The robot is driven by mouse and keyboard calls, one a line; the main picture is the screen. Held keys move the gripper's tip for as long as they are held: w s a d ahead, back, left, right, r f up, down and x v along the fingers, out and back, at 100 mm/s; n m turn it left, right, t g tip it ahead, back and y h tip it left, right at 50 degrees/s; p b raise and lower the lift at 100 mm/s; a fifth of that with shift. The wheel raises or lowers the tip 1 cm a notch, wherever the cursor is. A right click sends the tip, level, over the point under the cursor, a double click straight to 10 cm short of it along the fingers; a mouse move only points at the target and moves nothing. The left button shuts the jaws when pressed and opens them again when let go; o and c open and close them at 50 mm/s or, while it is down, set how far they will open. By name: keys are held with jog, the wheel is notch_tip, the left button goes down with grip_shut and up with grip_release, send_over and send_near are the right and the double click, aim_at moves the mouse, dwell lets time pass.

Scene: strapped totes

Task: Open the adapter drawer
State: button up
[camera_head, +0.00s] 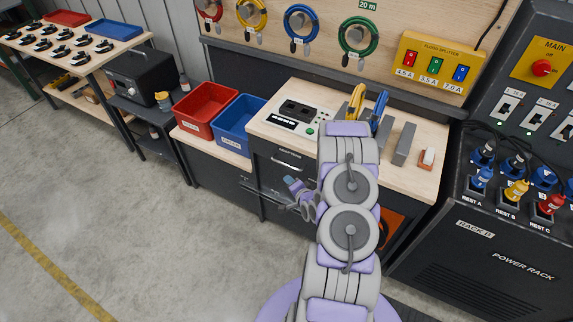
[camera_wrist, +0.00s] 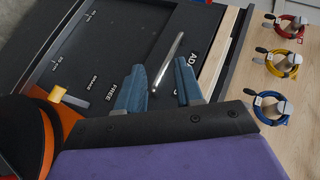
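The adapter drawer (camera_head: 272,171) is in the dark cabinet under the wooden bench, and its front looks flush with the cabinet. Its pale bar handle (camera_head: 287,163) sits just below a white label. In the wrist view the handle (camera_wrist: 168,63) is a silver bar, with part of the label, "AD", beside it. My gripper (camera_head: 300,206) is in front of the cabinet, below the handle. In the wrist view my gripper (camera_wrist: 159,68) is open, with two blue-grey fingers apart. The handle appears between and beyond the fingertips; I see no contact.
A red bin (camera_head: 203,108) and a blue bin (camera_head: 239,123) stand left of the drawer. A tester device (camera_head: 298,117) lies on the bench above. The power rack (camera_head: 480,240) stands at right. Coloured cable coils (camera_head: 358,37) hang behind. The floor at left is clear.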

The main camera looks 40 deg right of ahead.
aim_at(288, 166)
jog(key=s+f+m+t+h+p, duration=0.1)
jog(key=s+f+m+t+h, duration=0.15)
jog(key=s+m, duration=0.3)
jog(key=shift+m+t+h, duration=0.25)
jog(key=shift+m+h, duration=0.1)
jog(key=shift+m, duration=0.2)
jog(key=shift+d+r+b+x, duration=0.15)
jog(key=shift+b+x, duration=0.1)
jog(key=shift+x, duration=2.7)
jog(key=shift+r+b+x, duration=0.15)
jog(key=shift+b+x, duration=0.05)
jog(key=shift+x, duration=2.75)
jog(key=shift+d+r+b+x, duration=0.1)
jog(key=shift+b+x, duration=0.15)
jog(key=shift+x, duration=2.7)
jog(key=shift+a, duration=0.1)
grip_shut()
jog(key=shift+f, duration=0.1)
